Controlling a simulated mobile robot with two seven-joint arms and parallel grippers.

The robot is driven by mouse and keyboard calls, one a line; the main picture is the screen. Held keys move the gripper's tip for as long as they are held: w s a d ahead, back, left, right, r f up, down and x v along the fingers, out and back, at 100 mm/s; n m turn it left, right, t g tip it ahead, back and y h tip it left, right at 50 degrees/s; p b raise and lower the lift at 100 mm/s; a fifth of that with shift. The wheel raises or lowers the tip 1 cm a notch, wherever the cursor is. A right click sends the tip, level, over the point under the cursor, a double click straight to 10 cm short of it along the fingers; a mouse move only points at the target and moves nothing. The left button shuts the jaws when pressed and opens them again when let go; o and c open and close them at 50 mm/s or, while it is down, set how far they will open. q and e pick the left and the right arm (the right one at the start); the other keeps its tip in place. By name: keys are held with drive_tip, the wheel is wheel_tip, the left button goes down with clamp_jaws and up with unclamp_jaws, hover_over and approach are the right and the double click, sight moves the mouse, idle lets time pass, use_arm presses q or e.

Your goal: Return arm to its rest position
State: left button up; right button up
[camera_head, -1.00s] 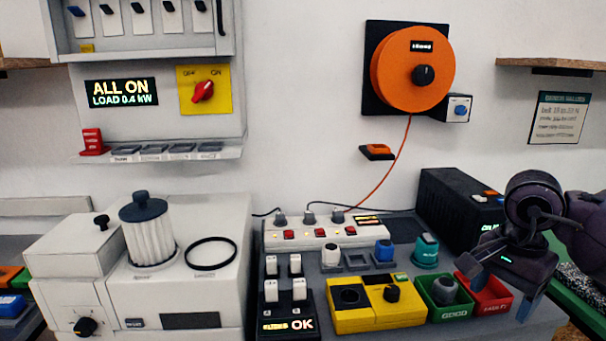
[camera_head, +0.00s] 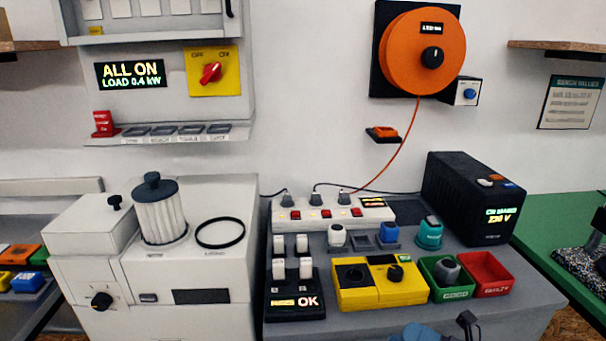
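My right arm shows only as a dark joint and a bluish part (camera_head: 415,333) at the bottom edge, in front of the grey bench (camera_head: 525,290). Its fingertips cannot be made out, so whether it is open or shut is hidden. My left gripper is not in view. The red bin (camera_head: 488,275) is empty. The green bin (camera_head: 447,293) beside it holds a grey, round-topped item (camera_head: 446,268).
A yellow tester (camera_head: 380,288), a white power strip (camera_head: 335,213) and a black power box (camera_head: 472,200) stand on the bench. A white machine with a ribbed filter (camera_head: 160,218) stands at left. An orange cable reel (camera_head: 424,52) hangs on the wall.

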drive_tip(key=s+d+f+m+t+h, duration=0.2)
drive_tip(key=d+f+m+t+h, duration=0.35)
drive_tip(key=m, duration=0.55)
drive_tip(key=s+d+f+m+t+h, duration=0.1)
drive_tip(key=d+f+m+t+h, duration=0.15)
drive_tip(key=f+m+h, duration=0.7)
drive_tip(key=s+d+f+m+g+h, duration=0.3)
drive_tip(key=s+f+m+g, duration=0.4)
drive_tip(key=s+m, duration=0.5)
wheel_tip(320, 180, down, 2)
drive_tip(key=shift+f+p, duration=0.2)
drive_tip(key=shift+p, duration=0.15)
